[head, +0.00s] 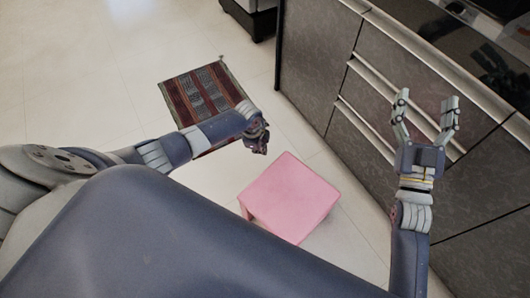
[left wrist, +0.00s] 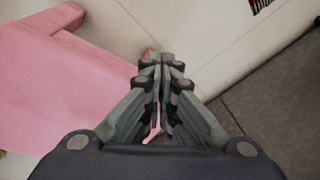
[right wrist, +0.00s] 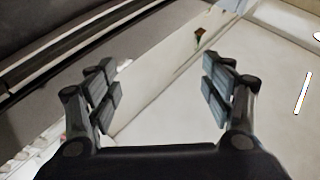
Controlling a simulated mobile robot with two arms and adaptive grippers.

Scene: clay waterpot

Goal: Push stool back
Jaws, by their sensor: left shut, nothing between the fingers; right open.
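A pink stool (head: 290,196) with a square top stands on the floor in front of the grey cabinets in the head view. Its pink surface and a leg fill the left of the left wrist view (left wrist: 60,90). My left gripper (head: 262,142) is shut and empty, just beyond the stool's far left corner; whether it touches the stool cannot be told. Its closed fingers show in the left wrist view (left wrist: 162,65). My right gripper (head: 428,105) is open and empty, raised in front of the cabinet drawers. Its spread fingers show in the right wrist view (right wrist: 160,85).
Grey cabinets (head: 320,75) with metal handles and a dark countertop (head: 470,50) run along the right. A striped rug (head: 205,92) lies on the tiled floor beyond my left arm. A dark piece of furniture (head: 252,18) stands at the top. Floor at the upper left is clear.

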